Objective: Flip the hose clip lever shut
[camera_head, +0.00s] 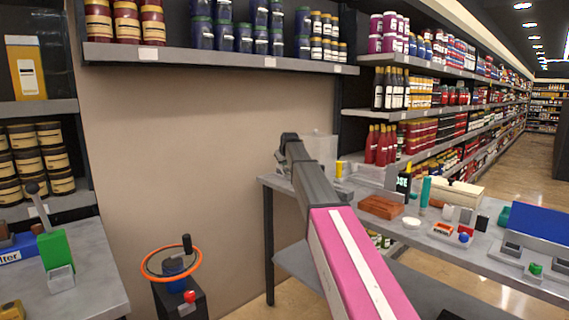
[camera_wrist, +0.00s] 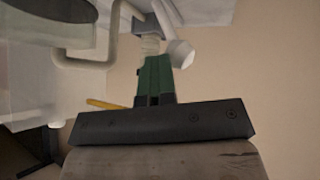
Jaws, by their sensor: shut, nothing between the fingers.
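In the wrist view, my gripper (camera_wrist: 153,58) points up the picture with its green fingers together and nothing between them. A pale bar with a rounded end (camera_wrist: 180,52) is just right of the fingertips and may be the clip lever. A small pale ribbed piece (camera_wrist: 149,45) is right at the fingertips; I cannot tell whether they touch it. A pale bent tube (camera_wrist: 112,50) is left of them. The hose clip cannot be made out clearly. In the head view my arm reaches over the far left end of the table (camera_head: 268,181), and its end hides the fingers.
A translucent box (camera_head: 320,150) stands behind my arm's end. A yellow piece (camera_wrist: 105,104) lies left of my gripper. Right along the table are a brown block (camera_head: 381,207), a teal cylinder (camera_head: 425,191) and a blue panel (camera_head: 540,226). An orange handwheel (camera_head: 171,262) stands left.

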